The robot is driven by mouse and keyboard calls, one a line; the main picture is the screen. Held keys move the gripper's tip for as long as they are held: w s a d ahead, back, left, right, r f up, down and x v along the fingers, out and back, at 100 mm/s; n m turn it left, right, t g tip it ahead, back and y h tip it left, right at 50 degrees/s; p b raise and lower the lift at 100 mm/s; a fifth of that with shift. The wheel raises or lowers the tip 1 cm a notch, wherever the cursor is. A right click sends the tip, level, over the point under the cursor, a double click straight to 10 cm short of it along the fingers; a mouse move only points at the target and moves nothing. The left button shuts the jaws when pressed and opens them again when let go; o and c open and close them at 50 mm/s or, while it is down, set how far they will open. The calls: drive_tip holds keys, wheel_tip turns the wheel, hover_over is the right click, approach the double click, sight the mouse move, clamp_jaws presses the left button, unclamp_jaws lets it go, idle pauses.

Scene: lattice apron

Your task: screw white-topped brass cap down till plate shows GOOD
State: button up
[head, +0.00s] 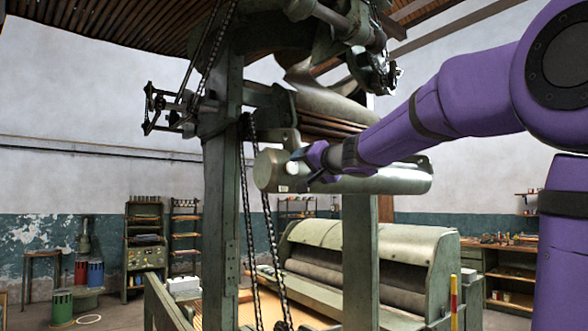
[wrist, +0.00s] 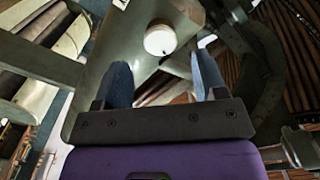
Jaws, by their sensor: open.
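The cap (head: 292,168) shows as a small pale knob on the end of a grey-green metal cylinder (head: 268,172) in the head view. In the wrist view its round white top (wrist: 160,40) faces me; little brass can be made out. My gripper (wrist: 159,62) is open and empty, with its two blue-grey fingers on either side of the line to the cap. The cap appears beyond the fingertips, and no contact shows. In the head view my gripper (head: 308,168) is just right of the cap. A small pale plate (head: 283,188) sits below the cap; its wording is unreadable.
A green post (head: 222,200) and hanging chains (head: 262,220) stand left of the cylinder. A large green roller machine (head: 370,260) lies below. Overhead machinery (head: 340,40) crowds above. Shelves (head: 145,245) and coloured drums (head: 95,272) stand far left.

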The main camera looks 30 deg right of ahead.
sight(294, 167)
drive_tip(key=shift+w+a, duration=0.1)
drive_tip(key=shift+w, duration=2.6)
drive_tip(key=c, duration=0.9)
